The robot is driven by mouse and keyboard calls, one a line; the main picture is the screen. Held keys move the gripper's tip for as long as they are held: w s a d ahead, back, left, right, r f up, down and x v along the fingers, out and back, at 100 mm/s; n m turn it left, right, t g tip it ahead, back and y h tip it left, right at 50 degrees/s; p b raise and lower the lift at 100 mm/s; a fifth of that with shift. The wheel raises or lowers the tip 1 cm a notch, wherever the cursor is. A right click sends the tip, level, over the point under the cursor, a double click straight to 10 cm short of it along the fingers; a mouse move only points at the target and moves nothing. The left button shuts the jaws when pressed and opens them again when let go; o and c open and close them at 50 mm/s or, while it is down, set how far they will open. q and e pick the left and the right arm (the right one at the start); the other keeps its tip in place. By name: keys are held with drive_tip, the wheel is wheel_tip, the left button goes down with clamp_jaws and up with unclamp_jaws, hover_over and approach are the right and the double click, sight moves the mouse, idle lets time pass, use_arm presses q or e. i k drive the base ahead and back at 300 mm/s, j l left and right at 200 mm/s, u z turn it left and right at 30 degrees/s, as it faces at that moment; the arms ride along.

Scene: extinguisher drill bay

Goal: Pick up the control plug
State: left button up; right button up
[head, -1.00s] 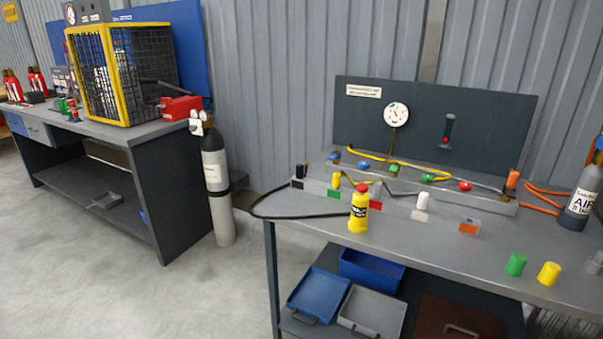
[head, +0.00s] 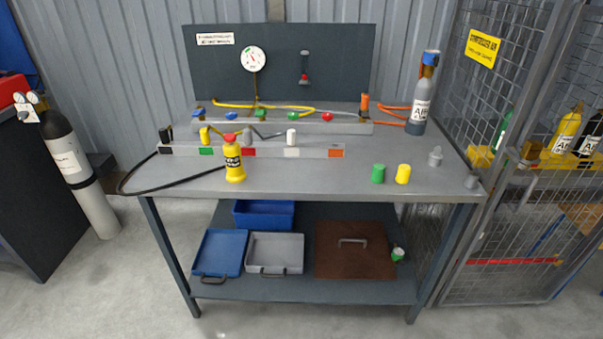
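I cannot tell which piece is the control plug. A green plug-like cylinder (head: 378,174) and a yellow cylinder (head: 403,174) stand upright on the right part of the workbench (head: 310,182). Two small grey pieces, one nearer the back (head: 435,156) and one at the right edge (head: 473,180), are beside them. A white plug (head: 291,137), a yellow plug (head: 204,136) and a black one (head: 167,133) stand at the rail with coloured labels (head: 268,152). An orange plug (head: 364,102) stands at the rear rail. Neither of my grippers is in view.
A yellow bottle with a red cap (head: 234,163) stands near the bench's front. An air cylinder (head: 421,101) stands at back right. A black hose (head: 170,187) loops over the left edge. A mesh cage (head: 505,235) borders the right.

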sight(163, 133)
drive_tip(key=i+j+z, duration=0.25)
drive_tip(key=j, duration=0.4)
drive_tip(key=i+j+z, duration=0.1)
drive_tip(key=j+z, duration=0.15)
drive_tip(key=j, duration=0.35)
drive_tip(key=j+z, duration=0.25)
drive_tip(key=j, duration=0.45)
drive_tip(key=i+j+z, duration=0.1)
drive_tip(key=j+z, duration=0.15)
drive_tip(key=j, duration=0.45)
drive_tip(key=j+z, duration=0.25)
drive_tip(key=j, duration=0.4)
drive_tip(key=k+j+z, duration=0.25)
drive_tip(key=j, duration=0.45)
drive_tip(key=k+j+z, duration=0.2)
drive_tip(key=j, duration=0.45)
drive_tip(key=i, duration=0.1)
